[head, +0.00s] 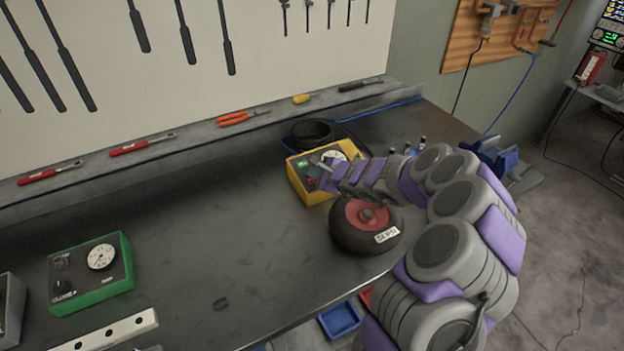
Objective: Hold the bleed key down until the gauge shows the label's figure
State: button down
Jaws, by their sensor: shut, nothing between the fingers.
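A yellow box (298,187) stands on the dark bench, with a round pale gauge (334,157) and a small green light or display on its top. A small red part (311,183) shows beside my gripper; I cannot tell whether it is the bleed key. My gripper (322,172) is shut and empty, over the yellow box's top, and hides part of it. Touching or apart cannot be told. A black wheel (344,238) with a red hub lies in front of the box. Its white label (387,234) is too small to read, as is the gauge needle.
A green box (118,280) with a dial gauge (101,256) and knobs stands at the left. A rear ledge holds red-handled tools (128,148), orange pliers (240,117) and a yellow-handled tool (301,99). The bench's middle left is mostly clear. A blue bin (339,319) sits below the front edge.

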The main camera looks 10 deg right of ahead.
jog(key=shift+r, duration=0.1)
jog(key=shift+s+d+r+p, duration=0.1)
jog(key=shift+s+r+p, duration=0.1)
jog(key=shift+r+p, duration=0.45)
jog(key=shift+s+d+r+p, duration=0.15)
jog(key=shift+r+p, duration=0.25)
jog(key=shift+r, duration=0.5)
jog(key=shift+s+a+r+p, duration=0.1)
jog(key=shift+s+r+p, duration=0.1)
jog(key=shift+r+p, duration=0.45)
jog(key=shift+r, duration=0.1)
dwell(0.4)
dwell(0.4)
